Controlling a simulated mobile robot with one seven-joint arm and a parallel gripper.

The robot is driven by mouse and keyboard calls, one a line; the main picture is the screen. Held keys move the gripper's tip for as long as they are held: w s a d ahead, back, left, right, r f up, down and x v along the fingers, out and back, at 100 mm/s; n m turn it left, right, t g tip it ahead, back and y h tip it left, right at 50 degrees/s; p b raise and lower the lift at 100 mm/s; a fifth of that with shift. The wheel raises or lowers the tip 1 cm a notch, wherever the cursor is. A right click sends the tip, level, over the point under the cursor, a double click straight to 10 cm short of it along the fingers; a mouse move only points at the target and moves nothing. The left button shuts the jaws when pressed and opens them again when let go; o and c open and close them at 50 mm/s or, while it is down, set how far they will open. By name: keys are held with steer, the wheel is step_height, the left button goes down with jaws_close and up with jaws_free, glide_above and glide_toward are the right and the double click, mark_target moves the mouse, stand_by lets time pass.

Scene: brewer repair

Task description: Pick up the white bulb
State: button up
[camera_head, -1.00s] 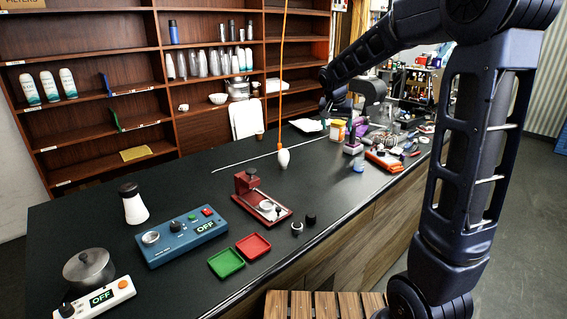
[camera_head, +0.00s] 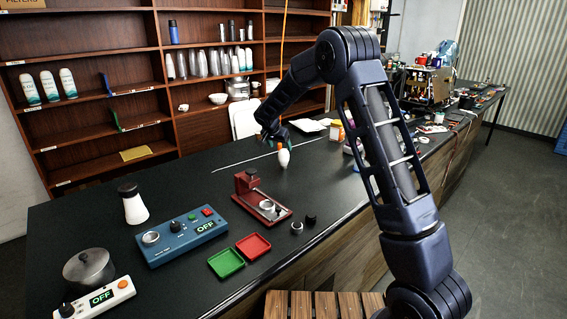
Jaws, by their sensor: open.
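The white bulb (camera_head: 284,158) hangs at the lower end of an orange cord (camera_head: 283,50), over the black counter (camera_head: 330,180) near its middle. My gripper (camera_head: 278,140) is just above the bulb, at the cord, with its fingers pointing down. The fingers are small and dark here, and part of the cord is hidden behind my arm and gripper. The gripper is open. I cannot tell whether a finger touches the bulb or the cord.
A red stand (camera_head: 262,195), a blue control box (camera_head: 181,236), green (camera_head: 226,263) and red (camera_head: 253,246) trays, a white-bodied bottle (camera_head: 134,207) and a metal pot (camera_head: 89,267) stand nearer on the counter. Shelves (camera_head: 120,60) rise behind. The counter around the bulb is mostly clear.

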mark_target(283, 153)
steer(key=x, duration=0.5)
steer(key=shift+a+x, duration=0.15)
steer(key=shift+x, duration=1.3)
steer(key=shift+a+x, duration=0.1)
steer(key=shift+x, duration=1.3)
steer(key=c, duration=1.1)
